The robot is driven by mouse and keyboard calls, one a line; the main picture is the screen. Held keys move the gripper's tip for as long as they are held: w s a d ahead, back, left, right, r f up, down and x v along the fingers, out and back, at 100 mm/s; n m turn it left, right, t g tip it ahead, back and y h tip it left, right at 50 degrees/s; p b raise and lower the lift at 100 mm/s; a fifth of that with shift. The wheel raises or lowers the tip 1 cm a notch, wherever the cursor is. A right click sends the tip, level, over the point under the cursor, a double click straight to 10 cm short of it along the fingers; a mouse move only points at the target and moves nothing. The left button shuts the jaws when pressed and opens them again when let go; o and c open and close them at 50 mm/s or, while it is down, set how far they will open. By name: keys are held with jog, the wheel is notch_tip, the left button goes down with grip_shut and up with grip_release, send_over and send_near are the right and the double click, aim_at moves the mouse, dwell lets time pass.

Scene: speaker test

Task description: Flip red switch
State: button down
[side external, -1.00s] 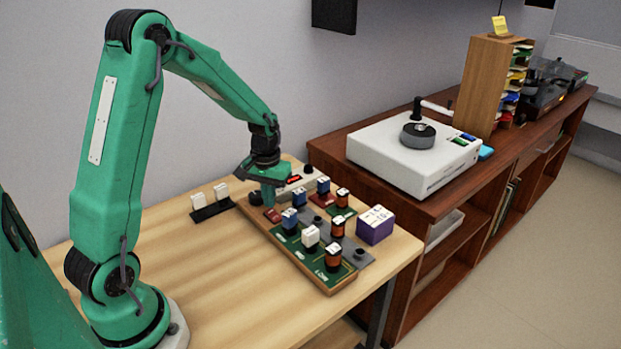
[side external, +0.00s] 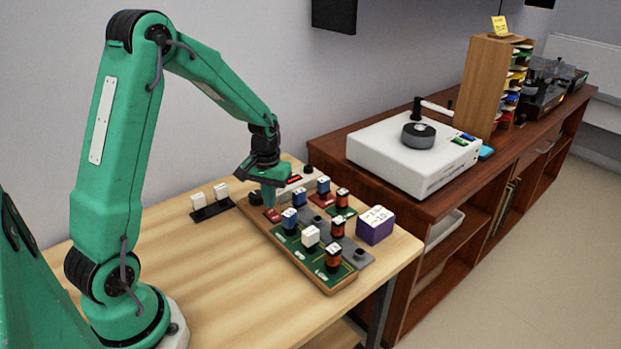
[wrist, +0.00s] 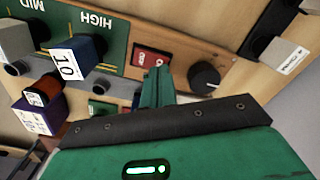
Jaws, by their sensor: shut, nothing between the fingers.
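The red switch (wrist: 151,60) is set in the wooden board beside the green panel, with pale lettering that I cannot read. It also shows in the side external view (side external: 272,215), at the board's far left, partly behind my fingers. My gripper (side external: 269,203) is shut and empty, pointing down right at the switch. In the wrist view the green fingertips (wrist: 158,75) are beside the switch's lower right corner. I cannot tell whether they touch it.
A black knob (wrist: 205,76) sits close to the fingers. Blocks on posts, such as a blue one (side external: 289,217), crowd the board. A purple box (side external: 376,228) stands at its right, and a black strip with white blocks (side external: 212,208) at its left. The front table area is clear.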

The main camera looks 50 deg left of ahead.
aim_at(271, 212)
jog(key=shift+f, duration=0.85)
dwell(0.8)
jog(key=shift+r, duration=3.5)
jog(key=s+d+r+m+t, duration=0.5)
jog(key=s+d+r+m, duration=0.1)
jog(key=s+d+r, duration=0.8)
jog(key=shift+s+d+t, duration=0.2)
jog(key=shift+s+t, duration=0.1)
jog(key=shift+s, duration=1)
